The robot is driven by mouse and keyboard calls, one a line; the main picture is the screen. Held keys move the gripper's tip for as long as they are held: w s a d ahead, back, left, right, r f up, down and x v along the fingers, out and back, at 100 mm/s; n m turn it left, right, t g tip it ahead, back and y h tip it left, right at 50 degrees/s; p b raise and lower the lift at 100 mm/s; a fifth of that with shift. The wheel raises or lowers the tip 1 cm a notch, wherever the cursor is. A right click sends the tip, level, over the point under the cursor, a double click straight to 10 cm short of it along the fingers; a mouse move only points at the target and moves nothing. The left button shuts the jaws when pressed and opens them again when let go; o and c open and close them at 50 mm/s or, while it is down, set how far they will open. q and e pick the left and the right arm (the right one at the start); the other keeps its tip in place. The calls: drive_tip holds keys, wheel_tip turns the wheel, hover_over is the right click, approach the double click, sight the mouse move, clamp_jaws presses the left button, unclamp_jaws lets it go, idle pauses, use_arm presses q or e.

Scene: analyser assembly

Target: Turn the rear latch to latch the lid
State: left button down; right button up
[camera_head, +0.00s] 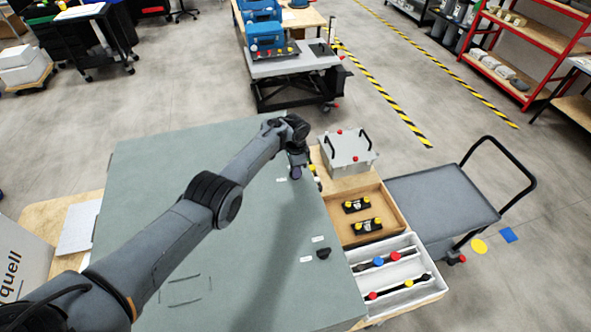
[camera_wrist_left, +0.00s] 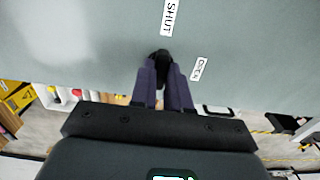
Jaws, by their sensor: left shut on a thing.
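The analyser's large grey-green lid (camera_head: 230,230) fills the middle of the head view. My left gripper (camera_head: 297,172) is at its right edge, toward the far end. In the left wrist view the gripper's two dark fingers (camera_wrist_left: 164,78) are shut on the small black rear latch (camera_wrist_left: 163,55). A SHUT label (camera_wrist_left: 170,17) lies straight above the latch in that view, and an OPEN label (camera_wrist_left: 199,69) lies to its right. The fingers hide much of the latch, so its exact angle is hard to tell. The front latch (camera_head: 323,253) is a black knob nearer on the same edge. My right gripper does not show.
Right of the lid are a grey box with handles (camera_head: 347,157), a wooden tray (camera_head: 392,214) with yellow-knobbed parts, and a white tray (camera_head: 437,285) with colored-knobbed parts. A grey cart (camera_head: 440,200) stands farther right. The lid's top is largely clear.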

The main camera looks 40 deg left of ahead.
use_arm(q)
drive_tip(key=c, duration=1.1)
unclamp_jaws()
drive_tip(key=shift+r, duration=0.5)
wheel_tip(320, 180, up, 10)
drive_tip(key=p, duration=0.1)
drive_tip(key=shift+p, duration=0.4)
